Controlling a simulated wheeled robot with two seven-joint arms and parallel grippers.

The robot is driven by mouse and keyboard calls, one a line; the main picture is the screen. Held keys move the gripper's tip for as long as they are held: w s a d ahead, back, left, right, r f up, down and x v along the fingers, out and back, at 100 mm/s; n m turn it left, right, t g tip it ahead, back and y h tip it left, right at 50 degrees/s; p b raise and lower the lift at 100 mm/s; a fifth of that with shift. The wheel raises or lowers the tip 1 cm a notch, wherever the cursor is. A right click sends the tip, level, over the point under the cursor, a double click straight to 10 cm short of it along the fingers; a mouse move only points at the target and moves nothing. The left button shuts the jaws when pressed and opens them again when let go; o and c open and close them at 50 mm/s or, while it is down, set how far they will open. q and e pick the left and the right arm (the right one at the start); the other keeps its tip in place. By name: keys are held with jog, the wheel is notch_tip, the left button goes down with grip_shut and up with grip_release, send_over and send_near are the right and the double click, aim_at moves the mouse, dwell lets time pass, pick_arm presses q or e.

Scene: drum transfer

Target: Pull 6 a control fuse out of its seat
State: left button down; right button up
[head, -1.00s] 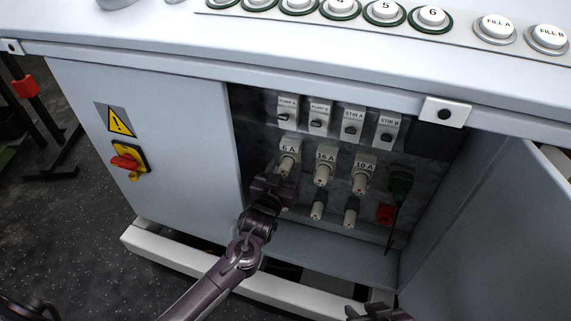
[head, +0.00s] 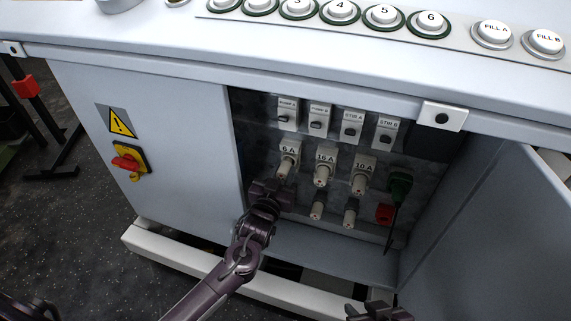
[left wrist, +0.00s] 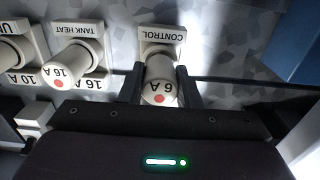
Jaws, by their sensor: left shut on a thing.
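The 6 A control fuse (left wrist: 160,84) is a pale round cap with a red dot, under the CONTROL label in the left wrist view. It sits in its seat (left wrist: 161,47) and also shows in the head view (head: 285,167), at the left of the upper fuse row. My left gripper (left wrist: 160,88) is shut on it, with one dark finger on each side. In the head view the left gripper (head: 277,182) partly covers the fuse's lower end. My right gripper (head: 379,312) shows at the bottom edge, cut off, and its jaws are unclear.
The 16 A fuse (head: 323,175) and 10 A fuse (head: 359,183) are close to the right, with spare fuses (head: 317,211) below. A green-handled tool (head: 400,187) and red item (head: 384,213) are further right. The open cabinet door (head: 490,230) bounds the right side.

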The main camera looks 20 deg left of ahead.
aim_at(281, 177)
pick_arm(q)
jog(key=shift+s+a+p, duration=0.1)
jog(key=shift+s+p, duration=1.3)
jog(key=shift+s, duration=1)
jog(key=shift+w, duration=0.1)
jog(key=shift+w, duration=0.35)
jog(key=shift+s+r+p, duration=0.1)
jog(key=shift+s+p, duration=0.55)
jog(key=shift+s, duration=0.15)
jog(key=shift+s+p, duration=0.85)
jog(key=shift+s, duration=0.9)
